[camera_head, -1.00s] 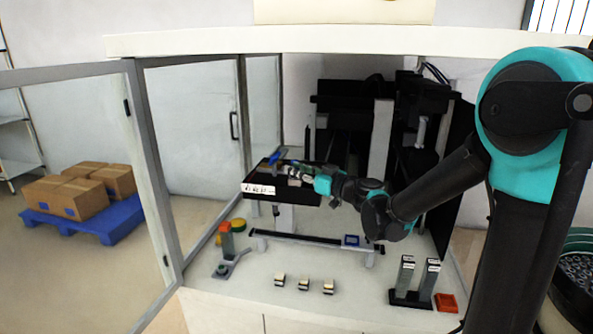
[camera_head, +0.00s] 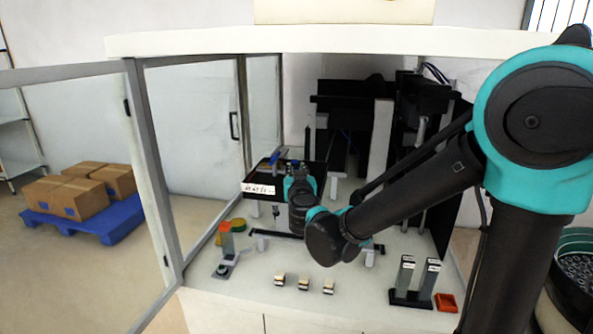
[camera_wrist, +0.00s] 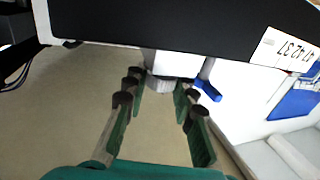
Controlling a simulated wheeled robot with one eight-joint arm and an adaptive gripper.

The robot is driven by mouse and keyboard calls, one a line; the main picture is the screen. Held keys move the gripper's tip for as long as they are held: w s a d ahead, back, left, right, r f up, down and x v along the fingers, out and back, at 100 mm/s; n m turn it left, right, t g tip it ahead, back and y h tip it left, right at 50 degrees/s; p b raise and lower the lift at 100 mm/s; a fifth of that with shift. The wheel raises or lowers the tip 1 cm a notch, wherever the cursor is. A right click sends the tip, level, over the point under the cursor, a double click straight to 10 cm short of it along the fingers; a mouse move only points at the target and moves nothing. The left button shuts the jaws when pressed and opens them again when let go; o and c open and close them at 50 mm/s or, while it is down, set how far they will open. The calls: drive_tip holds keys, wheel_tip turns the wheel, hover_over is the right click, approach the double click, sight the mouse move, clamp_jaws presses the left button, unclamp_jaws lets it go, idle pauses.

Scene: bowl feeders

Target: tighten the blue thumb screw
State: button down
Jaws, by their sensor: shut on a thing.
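My gripper (camera_wrist: 160,86) is at the black unit (camera_wrist: 185,25) in the wrist view. Its fingertips lie on both sides of a pale grey, faceted part (camera_wrist: 158,84) under the unit's edge, and it is shut on that part. A small blue part (camera_wrist: 208,90) sits just right of the right finger, on a grey stem. I cannot tell whether it is the blue thumb screw or a lever beside it. In the head view, my gripper's teal body is at the front right of the black unit (camera_head: 258,176), and its fingertips are hidden. Blue also shows on top of the unit (camera_head: 275,157).
A rail (camera_head: 262,234) stands on the bench below the unit. Small blocks (camera_head: 303,284), two grey posts (camera_head: 404,277) and a red tray (camera_head: 446,302) are at the front. A glass door frame (camera_head: 150,160) stands at left.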

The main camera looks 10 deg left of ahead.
drive_tip(key=shift+m+h, duration=0.4)
drive_tip(key=shift+h, duration=0.2)
drive_tip(key=c, duration=1.2)
unclamp_jaws()
drive_tip(key=v, duration=1.2)
drive_tip(key=shift+f, duration=0.15)
